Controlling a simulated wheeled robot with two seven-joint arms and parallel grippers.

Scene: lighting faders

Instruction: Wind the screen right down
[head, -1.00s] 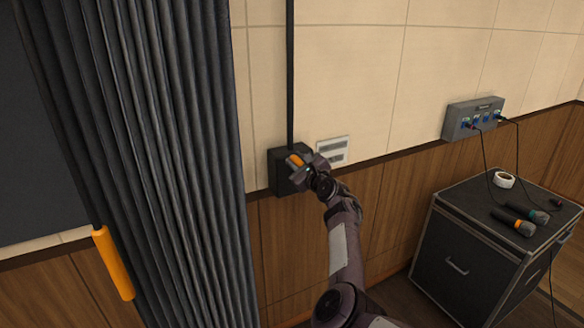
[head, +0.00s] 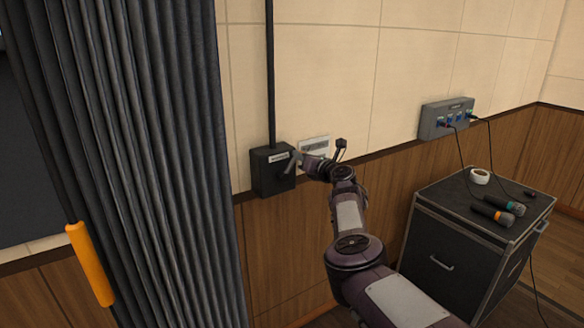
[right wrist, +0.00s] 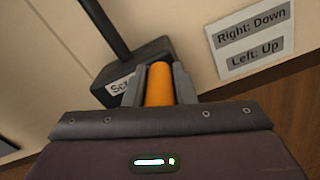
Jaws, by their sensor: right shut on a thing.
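A black winder box (head: 272,176) is fixed to the wall at the foot of a dark vertical tube (head: 270,75); it also shows in the right wrist view (right wrist: 140,66). My right gripper (head: 295,160) is at the box's upper right side. In the right wrist view its fingers are shut on an orange crank grip (right wrist: 158,84). The grip is hidden in the head view. A sign (right wrist: 252,42) beside the box reads "Right: Down" and "Left: Up". My left gripper is out of view. I cannot make out the screen for certain.
A grey pleated curtain (head: 150,160) hangs left of the box, with an orange cylinder (head: 90,265) at its edge. A black case (head: 450,245) at right bears microphones and tape (head: 480,176). A socket box (head: 447,119) with cables is on the wall.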

